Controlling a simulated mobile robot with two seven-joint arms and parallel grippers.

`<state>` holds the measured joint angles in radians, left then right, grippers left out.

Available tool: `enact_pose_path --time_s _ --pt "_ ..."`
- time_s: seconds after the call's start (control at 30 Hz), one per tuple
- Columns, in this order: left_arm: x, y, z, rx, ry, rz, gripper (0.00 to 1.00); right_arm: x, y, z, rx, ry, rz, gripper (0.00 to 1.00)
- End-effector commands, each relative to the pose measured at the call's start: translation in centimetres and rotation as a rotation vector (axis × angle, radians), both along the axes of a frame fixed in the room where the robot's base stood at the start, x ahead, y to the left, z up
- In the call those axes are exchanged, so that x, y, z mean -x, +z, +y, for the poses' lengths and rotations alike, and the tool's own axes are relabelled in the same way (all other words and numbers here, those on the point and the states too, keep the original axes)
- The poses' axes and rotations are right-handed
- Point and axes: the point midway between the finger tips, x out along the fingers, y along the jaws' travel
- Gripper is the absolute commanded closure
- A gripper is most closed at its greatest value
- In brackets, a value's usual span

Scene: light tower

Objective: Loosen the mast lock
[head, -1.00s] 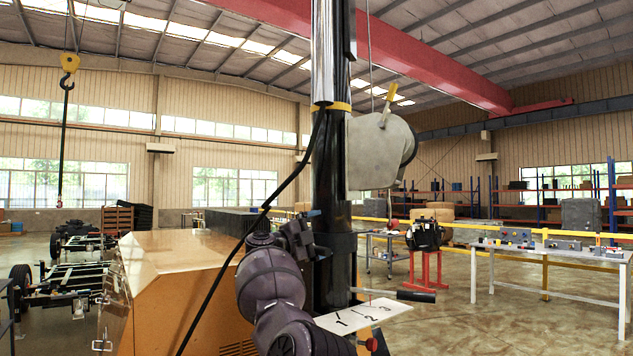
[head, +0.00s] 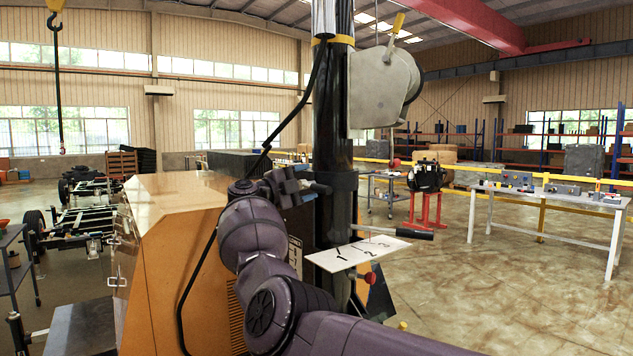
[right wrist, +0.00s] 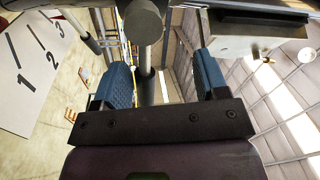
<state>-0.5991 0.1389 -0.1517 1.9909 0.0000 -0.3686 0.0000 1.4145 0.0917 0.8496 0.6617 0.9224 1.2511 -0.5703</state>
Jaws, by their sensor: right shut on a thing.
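The black mast (head: 333,130) stands upright in the middle of the head view, with a dark collar (head: 342,181) around it. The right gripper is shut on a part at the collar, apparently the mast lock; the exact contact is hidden. My left gripper is not in view.
A white plate marked 1, 2, 3 (head: 350,258) and a black-gripped handle (head: 405,232) stick out right of the mast. A grey winch housing (head: 380,90) hangs above. An orange cabinet (head: 170,250) stands left. A black cable runs beside the mast.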

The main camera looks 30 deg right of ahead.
Motion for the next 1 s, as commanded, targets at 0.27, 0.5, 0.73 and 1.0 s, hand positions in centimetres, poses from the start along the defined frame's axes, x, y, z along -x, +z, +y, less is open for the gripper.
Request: enact_pose_path --time_s 0.27,0.5,0.73,1.0 --pt "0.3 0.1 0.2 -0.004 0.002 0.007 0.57 0.2 1.0 1.9 0.015 0.002 -0.011 0.52" --pt "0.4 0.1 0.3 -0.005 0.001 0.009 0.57 0.3 0.3 3.0 0.01 0.002 -0.009 0.52" --pt "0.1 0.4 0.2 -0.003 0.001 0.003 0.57 0.4 0.0 4.2 0.009 0.0 -0.008 0.52" --pt "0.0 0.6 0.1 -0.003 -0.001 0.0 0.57 0.5 -0.4 5.7 0.009 0.0 -0.008 0.52"
